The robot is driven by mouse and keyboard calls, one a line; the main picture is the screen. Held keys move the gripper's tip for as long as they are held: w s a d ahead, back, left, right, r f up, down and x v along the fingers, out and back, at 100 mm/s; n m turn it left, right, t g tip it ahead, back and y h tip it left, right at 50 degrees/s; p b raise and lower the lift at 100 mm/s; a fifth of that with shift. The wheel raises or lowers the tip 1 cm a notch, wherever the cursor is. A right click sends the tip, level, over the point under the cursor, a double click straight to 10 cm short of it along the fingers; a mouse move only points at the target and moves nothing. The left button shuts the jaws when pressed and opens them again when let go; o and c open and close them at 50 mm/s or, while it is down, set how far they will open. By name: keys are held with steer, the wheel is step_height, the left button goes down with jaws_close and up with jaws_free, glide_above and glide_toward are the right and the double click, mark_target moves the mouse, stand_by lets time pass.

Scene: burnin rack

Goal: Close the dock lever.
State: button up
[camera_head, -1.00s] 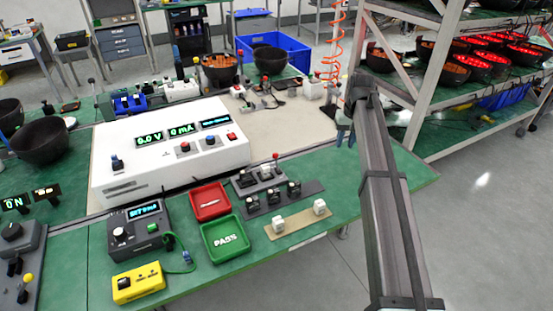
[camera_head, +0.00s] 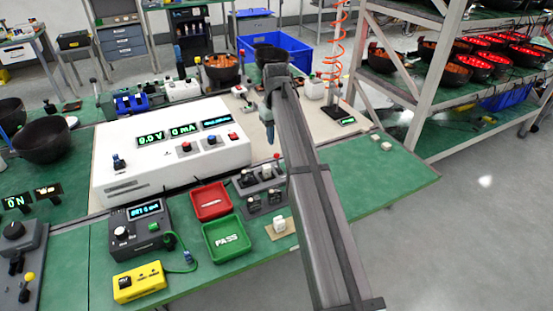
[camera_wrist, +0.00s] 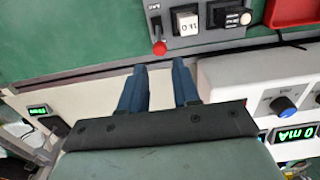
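The dock is a grey plate (camera_wrist: 190,46) at the top of the wrist view, carrying a white module (camera_wrist: 186,20) and a black module (camera_wrist: 230,15). Its lever has a red knob (camera_wrist: 159,47) at the dock's left end. My gripper (camera_wrist: 160,63) is open and empty, its two blue fingers apart, with the knob just beyond the gap between the tips. I cannot tell the height between them. In the head view the dock (camera_head: 257,186) lies right of the red tray, and my gripper (camera_head: 271,134) hangs near it, partly hidden by my arm. The lever is not clear there.
The white power supply (camera_head: 170,160) stands left of my gripper; its edge is close to the fingers in the wrist view. A red tray (camera_head: 210,201) and a green PASS tray (camera_head: 226,238) sit beside the dock. The bench's right end is mostly clear.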

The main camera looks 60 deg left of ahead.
mark_target(277, 154)
step_height(277, 154, down, 10)
stand_by(0.5)
steer(key=shift+c, duration=0.2)
jaws_close()
